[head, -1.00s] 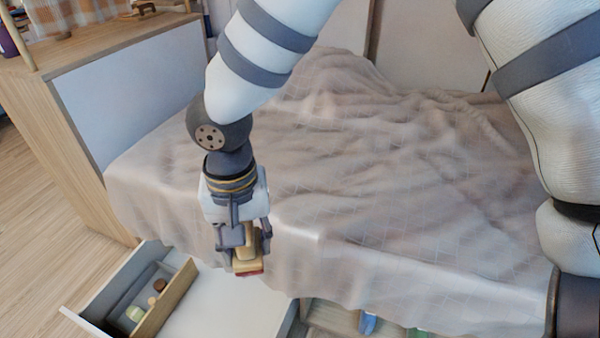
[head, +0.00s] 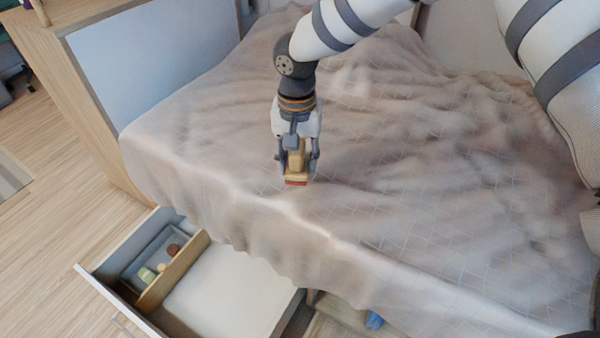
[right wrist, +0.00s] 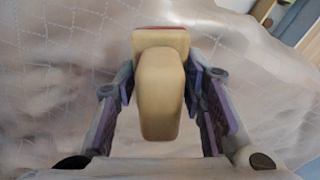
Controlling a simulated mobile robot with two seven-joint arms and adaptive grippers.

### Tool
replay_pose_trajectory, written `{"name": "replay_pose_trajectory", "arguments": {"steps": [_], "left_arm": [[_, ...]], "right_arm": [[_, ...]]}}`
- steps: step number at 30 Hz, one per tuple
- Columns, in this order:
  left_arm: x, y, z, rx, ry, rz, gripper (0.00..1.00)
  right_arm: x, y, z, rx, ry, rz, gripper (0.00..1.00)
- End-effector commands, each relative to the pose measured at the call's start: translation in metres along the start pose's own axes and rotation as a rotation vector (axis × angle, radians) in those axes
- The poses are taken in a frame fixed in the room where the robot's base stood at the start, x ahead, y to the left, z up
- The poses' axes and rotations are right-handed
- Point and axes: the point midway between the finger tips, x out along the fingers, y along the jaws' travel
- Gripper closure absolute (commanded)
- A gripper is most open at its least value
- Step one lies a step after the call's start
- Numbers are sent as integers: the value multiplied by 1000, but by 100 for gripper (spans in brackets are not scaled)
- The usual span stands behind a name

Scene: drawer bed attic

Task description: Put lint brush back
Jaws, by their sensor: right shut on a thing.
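The lint brush (head: 296,168) has a tan wooden body with a red edge at its lower end. My right gripper (head: 298,172) is shut on it and holds it over the front part of the bed. The right wrist view shows the lint brush (right wrist: 161,92) between the two fingers of my right gripper (right wrist: 160,85), its red edge at the far end. An open white drawer (head: 225,295) sticks out below the bed at lower left. My left gripper is not in view.
In the drawer, a wooden divider (head: 172,270) closes off a grey tray (head: 132,272) with several small items, one green and one brown. The bed (head: 400,220) has a rumpled beige cover. Wooden floor (head: 60,240) is clear at left. A blue item (head: 374,320) shows under the bed edge.

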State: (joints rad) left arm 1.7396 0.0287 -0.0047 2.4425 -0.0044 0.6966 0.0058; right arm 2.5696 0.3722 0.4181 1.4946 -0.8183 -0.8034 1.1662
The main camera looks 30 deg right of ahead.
Motion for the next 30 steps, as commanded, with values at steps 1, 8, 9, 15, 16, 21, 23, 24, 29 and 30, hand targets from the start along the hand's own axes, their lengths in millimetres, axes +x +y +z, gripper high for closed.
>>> {"name": "replay_pose_trajectory", "arguments": {"steps": [1, 8, 9, 15, 16, 21, 23, 24, 29, 30], "left_arm": [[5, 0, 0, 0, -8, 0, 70], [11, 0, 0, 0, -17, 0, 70], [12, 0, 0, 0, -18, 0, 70], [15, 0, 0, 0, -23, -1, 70], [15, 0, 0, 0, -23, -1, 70], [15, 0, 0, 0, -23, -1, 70], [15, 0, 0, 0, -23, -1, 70], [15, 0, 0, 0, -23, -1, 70], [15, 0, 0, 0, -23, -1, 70], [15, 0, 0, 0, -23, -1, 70]], "right_arm": [[14, 0, -7, 3, -4, -1, 93], [34, 2, -27, 1, 0, -1, 93], [40, 2, -28, 0, -1, 0, 93], [64, 1, -27, 0, 3, -3, 93], [63, 1, -28, 0, 3, -3, 93], [64, 1, -27, -1, 3, -3, 93], [66, 1, -27, -2, 3, -2, 93], [66, 1, -27, -2, 3, -3, 61], [66, 1, -27, -1, 3, -3, 43], [66, 1, -27, -1, 3, -3, 43]]}}
